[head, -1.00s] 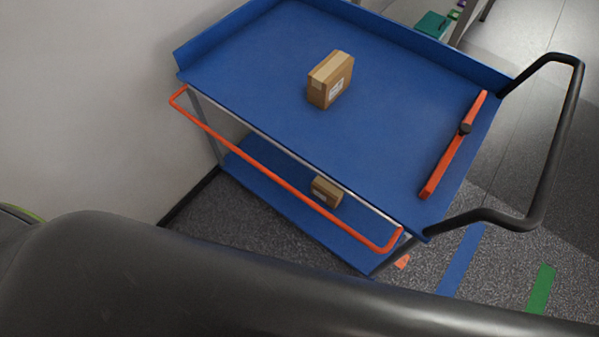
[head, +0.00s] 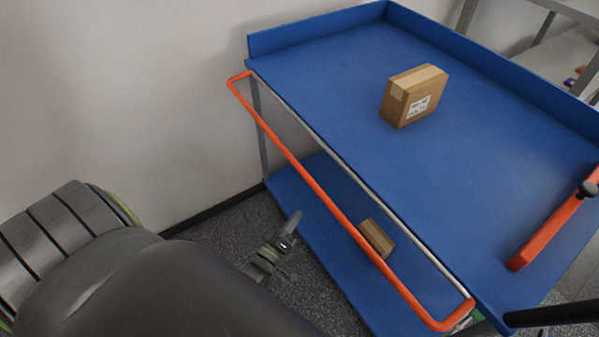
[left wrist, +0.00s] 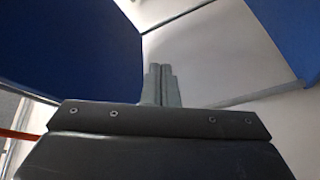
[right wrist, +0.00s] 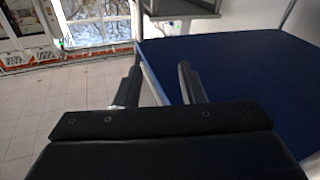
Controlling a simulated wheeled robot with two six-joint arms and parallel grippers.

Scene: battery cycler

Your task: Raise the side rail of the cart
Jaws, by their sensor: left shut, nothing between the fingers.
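The cart's blue top deck (head: 345,75) fills the right of the head view. Its orange side rail (head: 320,192) runs along the near long side, hanging out and slightly below the deck edge. My left gripper (head: 291,222) is low beside the cart, outside the rail and apart from it, near the lower shelf. Its fingers (left wrist: 162,85) are shut with nothing between them in the left wrist view. My right gripper (right wrist: 159,82) is open in the right wrist view, with a blue surface (right wrist: 240,65) beyond it; the head view does not show it.
A cardboard box (head: 413,96) stands on the deck and another (head: 376,238) on the lower shelf (head: 310,215). An orange bar with a black knob (head: 550,233) lies on the deck's right. A black handle (head: 555,315) sticks out lower right. A wall stands behind left.

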